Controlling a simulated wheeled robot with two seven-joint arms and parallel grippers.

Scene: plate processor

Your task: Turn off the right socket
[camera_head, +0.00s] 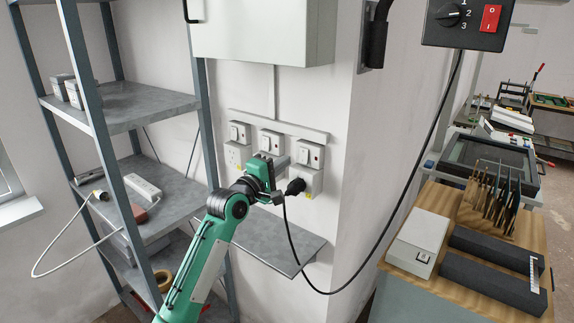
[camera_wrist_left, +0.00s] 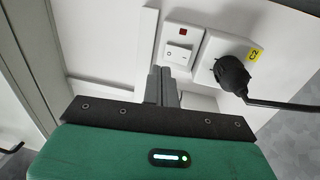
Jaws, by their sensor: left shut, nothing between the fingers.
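The right socket (camera_head: 310,180) is on the wall with a black plug (camera_head: 296,187) in it. Its switch (camera_head: 305,155) sits just above, with a small red light. In the left wrist view the white switch (camera_wrist_left: 179,42) and red light (camera_wrist_left: 183,31) show beside the black plug (camera_wrist_left: 232,74). My left gripper (camera_head: 284,161) is shut and empty, just left of the right switch in the head view. Its fingers (camera_wrist_left: 161,72) end close to the switch plate's edge in the wrist view; I cannot tell whether they touch. My right gripper is not in view.
A left socket (camera_head: 237,155) and a middle switch (camera_head: 271,141) are beside it. A metal shelf rack (camera_head: 125,105) stands at left, and a small grey ledge (camera_head: 275,245) is below. The plug's black cable (camera_head: 330,292) loops to a control box (camera_head: 465,22). A wooden bench (camera_head: 450,205) is at right.

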